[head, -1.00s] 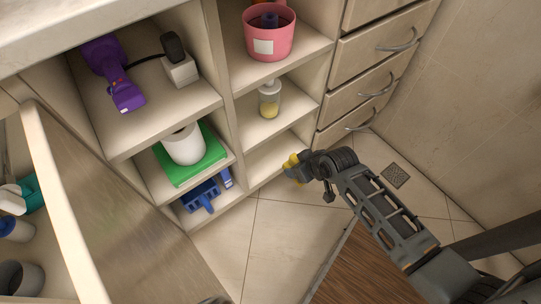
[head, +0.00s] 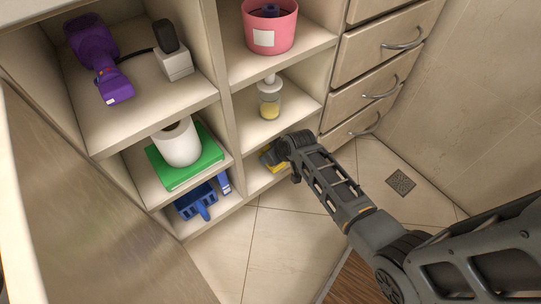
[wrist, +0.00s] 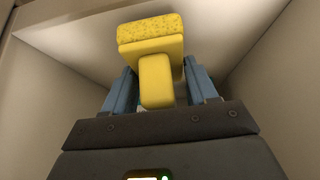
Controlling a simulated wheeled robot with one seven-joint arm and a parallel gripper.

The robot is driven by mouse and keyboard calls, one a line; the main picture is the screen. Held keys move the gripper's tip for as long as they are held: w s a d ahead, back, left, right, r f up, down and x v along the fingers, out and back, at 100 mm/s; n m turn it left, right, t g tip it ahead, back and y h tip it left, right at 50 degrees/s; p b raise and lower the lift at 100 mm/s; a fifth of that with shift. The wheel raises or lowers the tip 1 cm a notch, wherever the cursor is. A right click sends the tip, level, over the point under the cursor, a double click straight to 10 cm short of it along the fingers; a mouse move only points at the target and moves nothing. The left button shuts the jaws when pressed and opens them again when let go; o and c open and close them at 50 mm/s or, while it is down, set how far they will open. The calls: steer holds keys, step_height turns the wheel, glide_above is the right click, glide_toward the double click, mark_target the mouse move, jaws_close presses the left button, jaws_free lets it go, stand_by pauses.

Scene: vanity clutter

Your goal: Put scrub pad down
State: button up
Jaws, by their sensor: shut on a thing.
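The yellow scrub pad (wrist: 152,52) is held between the two blue fingers of my gripper (wrist: 160,88) in the wrist view. It has a speckled top layer and a plain yellow body below. In the head view my gripper (head: 272,155) reaches into the lowest right compartment of the open shelf unit, and only a bit of the yellow pad (head: 280,168) shows beside it. Compartment walls surround the pad in the wrist view. I cannot tell whether the pad touches a shelf surface.
A soap dispenser (head: 269,98) stands on the shelf just above my gripper, with a pink pot (head: 269,28) higher up. To the left are a paper roll (head: 177,143) on a green box (head: 207,164) and a blue dustpan-like item (head: 196,202). Drawers (head: 378,75) stand at right.

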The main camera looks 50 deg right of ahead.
steer(key=shift+w+d+f, duration=0.15)
steer(key=shift+w+f, duration=0.25)
steer(key=shift+f, duration=0.15)
steer(key=o, duration=1)
steer(key=shift+f+b, duration=0.1)
steer(key=shift+b, duration=0.3)
steer(key=p+v, duration=0.2)
steer(key=v, duration=0.2)
steer(key=shift+r+p, duration=0.35)
steer(key=shift+r, duration=0.1)
steer(key=s+a, duration=0.1)
steer(key=s, duration=0.3)
steer(key=s+a+p, duration=0.1)
steer(key=s, duration=0.3)
steer(key=s+a+p, duration=0.1)
steer(key=s, duration=0.3)
steer(key=shift+a+r, duration=0.1)
steer(key=shift+a, duration=0.2)
